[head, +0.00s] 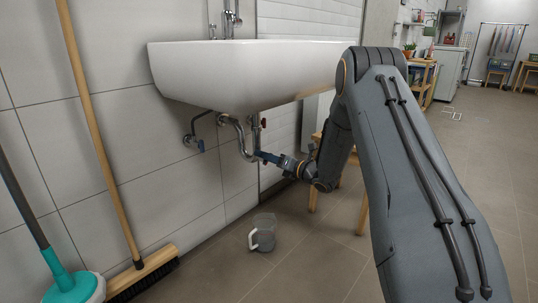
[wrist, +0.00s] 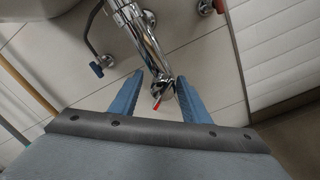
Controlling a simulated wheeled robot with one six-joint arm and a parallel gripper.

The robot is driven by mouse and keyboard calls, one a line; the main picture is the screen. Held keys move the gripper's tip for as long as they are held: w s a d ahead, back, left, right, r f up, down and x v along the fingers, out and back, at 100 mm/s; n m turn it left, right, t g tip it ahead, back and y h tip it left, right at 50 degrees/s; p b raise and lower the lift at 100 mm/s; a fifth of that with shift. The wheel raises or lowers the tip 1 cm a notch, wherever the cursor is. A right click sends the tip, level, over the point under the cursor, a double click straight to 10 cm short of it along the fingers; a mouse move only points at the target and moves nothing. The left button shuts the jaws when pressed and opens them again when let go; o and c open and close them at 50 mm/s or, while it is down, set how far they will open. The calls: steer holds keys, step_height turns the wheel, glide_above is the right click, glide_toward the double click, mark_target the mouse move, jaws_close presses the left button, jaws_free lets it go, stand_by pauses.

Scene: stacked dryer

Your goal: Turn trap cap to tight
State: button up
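The chrome sink trap (head: 241,143) hangs under the white sink in the head view. In the wrist view the trap pipe (wrist: 146,42) runs down to the trap cap (wrist: 163,91), a rounded chrome end with a small red mark (wrist: 156,104). My gripper (wrist: 160,77) is open, with one blue finger on each side of the cap. The right finger is close to the cap; I cannot tell if it touches. A gap shows between the left finger and the cap. In the head view my gripper (head: 262,156) reaches the bottom of the trap from the right.
The white sink (head: 240,75) is just above. A valve with a blue handle (wrist: 97,68) is left of the trap. A grey jug (head: 264,232) stands on the floor below. A broom (head: 97,140) and a mop (head: 30,210) lean at left. A wooden stool (head: 313,198) is behind my arm.

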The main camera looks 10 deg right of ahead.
steer(key=shift+d+r, duration=0.35)
steer(key=shift+d, duration=0.35)
steer(key=shift+s+d, duration=0.15)
steer(key=shift+d, duration=0.05)
steer(key=p+v, duration=0.3)
steer(key=v, duration=0.4)
steer(key=shift+s, duration=0.2)
steer(key=shift+a+f, duration=0.1)
steer(key=shift+f, duration=0.05)
